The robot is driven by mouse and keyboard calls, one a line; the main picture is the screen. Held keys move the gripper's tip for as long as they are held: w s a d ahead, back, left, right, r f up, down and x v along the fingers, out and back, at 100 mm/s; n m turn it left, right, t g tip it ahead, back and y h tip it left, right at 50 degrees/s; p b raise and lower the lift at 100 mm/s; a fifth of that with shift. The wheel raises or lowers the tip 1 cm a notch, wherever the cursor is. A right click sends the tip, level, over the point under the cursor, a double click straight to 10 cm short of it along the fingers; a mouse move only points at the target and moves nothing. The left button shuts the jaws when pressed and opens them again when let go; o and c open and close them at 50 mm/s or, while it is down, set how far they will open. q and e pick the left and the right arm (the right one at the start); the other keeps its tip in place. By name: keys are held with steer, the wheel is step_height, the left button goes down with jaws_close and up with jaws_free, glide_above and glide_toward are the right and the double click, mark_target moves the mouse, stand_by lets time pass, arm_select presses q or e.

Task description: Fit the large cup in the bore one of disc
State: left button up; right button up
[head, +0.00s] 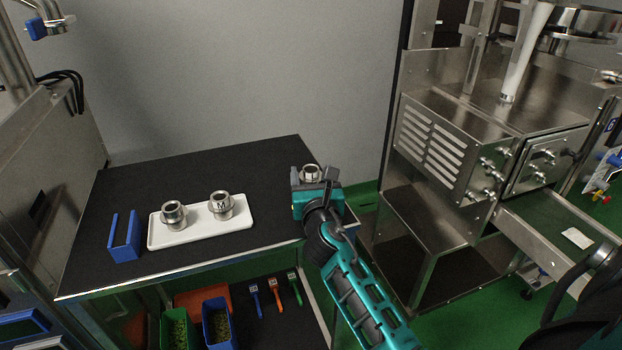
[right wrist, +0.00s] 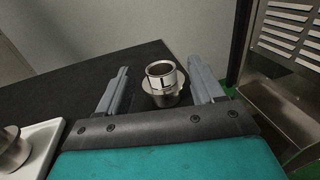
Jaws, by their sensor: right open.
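The large cup (head: 311,172), a steel flanged ring marked L, stands upright on the black tabletop near its right end. It also shows in the right wrist view (right wrist: 161,77). My right gripper (head: 315,183) is open above the table's right end, and it partly hides the cup in the head view. In the right wrist view the cup appears between the two spread fingers (right wrist: 158,72), with gaps on both sides. A round metal plate (head: 590,22) shows at the top right on the machine; I cannot tell whether it is the disc, and no bores are clear. My left gripper is not in view.
A white tray (head: 240,229) holds two other steel cups, one marked M (head: 221,206) and one beside it (head: 173,214). A blue holder (head: 125,246) stands at the table's left. The steel machine (head: 440,150) stands right of the table. The table's back is clear.

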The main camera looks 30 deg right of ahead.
steer(key=shift+x, duration=1.3)
steer(key=shift+c, duration=0.5)
steer(key=c, duration=1)
